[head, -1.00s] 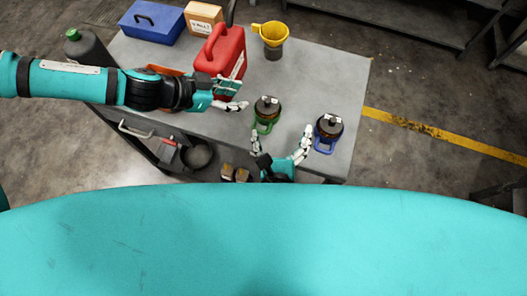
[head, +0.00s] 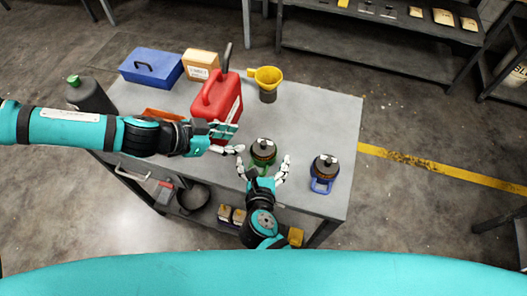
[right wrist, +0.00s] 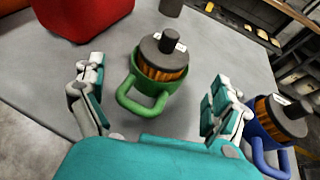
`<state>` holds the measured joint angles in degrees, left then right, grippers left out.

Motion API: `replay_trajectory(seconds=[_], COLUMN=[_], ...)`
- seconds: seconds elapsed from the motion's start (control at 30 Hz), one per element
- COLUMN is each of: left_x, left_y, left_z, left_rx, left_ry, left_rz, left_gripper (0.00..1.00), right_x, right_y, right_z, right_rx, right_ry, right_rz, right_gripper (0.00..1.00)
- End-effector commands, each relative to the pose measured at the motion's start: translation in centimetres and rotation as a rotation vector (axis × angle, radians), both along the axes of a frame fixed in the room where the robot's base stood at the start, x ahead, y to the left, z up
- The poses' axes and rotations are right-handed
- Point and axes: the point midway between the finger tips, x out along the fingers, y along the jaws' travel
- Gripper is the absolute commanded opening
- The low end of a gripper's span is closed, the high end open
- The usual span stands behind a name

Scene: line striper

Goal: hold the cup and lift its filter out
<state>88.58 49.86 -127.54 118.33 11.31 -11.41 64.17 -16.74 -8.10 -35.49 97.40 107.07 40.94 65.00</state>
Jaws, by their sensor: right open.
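A green cup (right wrist: 152,98) with a handle stands on the grey table, with a dark-capped, orange-ribbed filter (right wrist: 163,58) seated in it. It also shows in the head view (head: 262,167). A blue cup (head: 320,186) with a similar filter (head: 324,167) stands to the right. My right gripper (right wrist: 160,72) is open and empty, its fingers on either side of the green cup's near side, the handle between them. It also shows in the head view (head: 264,169). My left gripper (head: 232,139) is open and empty, left of the green cup and in front of the red can.
The red can (head: 217,100) stands behind my left gripper. A yellow funnel (head: 267,76) on a dark container, a blue box (head: 151,66) and a cardboard box (head: 201,64) stand further back. The table (head: 330,115) is clear at the back right.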

Motion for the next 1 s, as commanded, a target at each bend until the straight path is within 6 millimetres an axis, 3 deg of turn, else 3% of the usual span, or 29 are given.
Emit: replay_trajectory(seconds=[0.1,0.3,0.7,1.0], left_x=[0.0,0.0,0.0,0.0], left_y=[0.0,0.0,0.0,0.0], left_z=[0.0,0.0,0.0,0.0], left_rx=[0.0,0.0,0.0,0.0], left_ry=[0.0,0.0,0.0,0.0], left_rz=[0.0,0.0,0.0,0.0], left_gripper=[0.38,0.38,0.38,0.38], right_x=[2.1,4.0,4.6,4.6], right_y=[-0.1,-0.2,-0.3,-0.3], right_z=[-0.7,-1.7,-1.9,-1.9], right_rx=[-0.003,-0.002,-0.001,-0.001], right_ry=[-0.002,0.0,0.001,0.001], right_rz=[0.0,0.001,0.0,0.0], right_gripper=[0.99,0.99,0.99,0.6])
